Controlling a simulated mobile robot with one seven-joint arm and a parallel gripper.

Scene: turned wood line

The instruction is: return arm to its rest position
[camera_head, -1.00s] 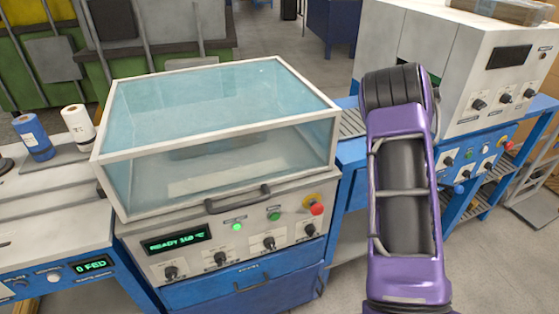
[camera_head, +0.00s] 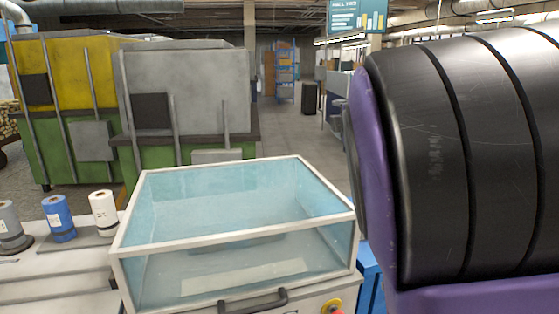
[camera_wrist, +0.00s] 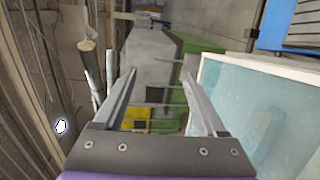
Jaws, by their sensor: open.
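My gripper (camera_wrist: 160,102) shows in the wrist view with its two fingers spread apart. Nothing is between the fingers. The wrist view is turned on its side, and the grey, green and yellow cabinets lie beyond the fingers. In the head view, a purple and black part of my arm fills the right side, close to the camera. It hides what stands behind it. My gripper is not visible in the head view.
A machine with a clear lid in a white frame (camera_head: 235,238) stands in front, its lid down. Several rolls, including a blue roll (camera_head: 59,218) and a white roll (camera_head: 103,212), stand at left. Green and yellow cabinets (camera_head: 72,80) stand behind. An open aisle (camera_head: 300,140) runs back.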

